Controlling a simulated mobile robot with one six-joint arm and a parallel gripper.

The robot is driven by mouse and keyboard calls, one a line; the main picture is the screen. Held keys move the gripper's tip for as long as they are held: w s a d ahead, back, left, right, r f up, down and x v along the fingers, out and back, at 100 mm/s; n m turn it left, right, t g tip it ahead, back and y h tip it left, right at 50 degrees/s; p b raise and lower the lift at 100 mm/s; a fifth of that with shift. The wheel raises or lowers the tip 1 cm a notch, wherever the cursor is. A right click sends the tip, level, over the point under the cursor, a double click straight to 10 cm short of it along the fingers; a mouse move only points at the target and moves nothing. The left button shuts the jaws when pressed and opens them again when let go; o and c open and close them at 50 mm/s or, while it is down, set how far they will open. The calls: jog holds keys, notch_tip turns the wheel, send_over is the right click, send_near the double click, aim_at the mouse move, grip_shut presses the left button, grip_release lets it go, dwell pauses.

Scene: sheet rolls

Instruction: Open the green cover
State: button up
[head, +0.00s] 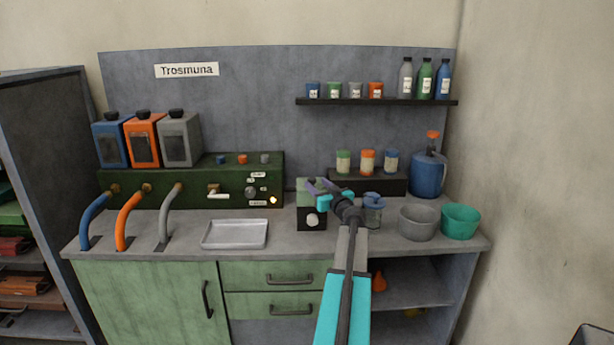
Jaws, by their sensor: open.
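A small box stands on the grey counter, with a pale green cover (306,198) on top and a black front (312,218) with a round white knob. The cover looks closed, lying over the box. My gripper (316,187) is open, with its purple-grey fingers in front of or over the cover's upper right part. I cannot tell whether the fingers touch it. My gripper and wrist hide part of the cover and the box's right side.
A clear jar with a blue lid (373,206) stands close right of my wrist. Grey (418,222) and green (460,221) bowls are further right. A metal tray (235,234) lies left. A dark raised stand (380,183) with small jars is behind.

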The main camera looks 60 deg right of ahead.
jog(key=shift+p+x, duration=1.4)
jog(key=shift+x, duration=3.2)
grip_shut()
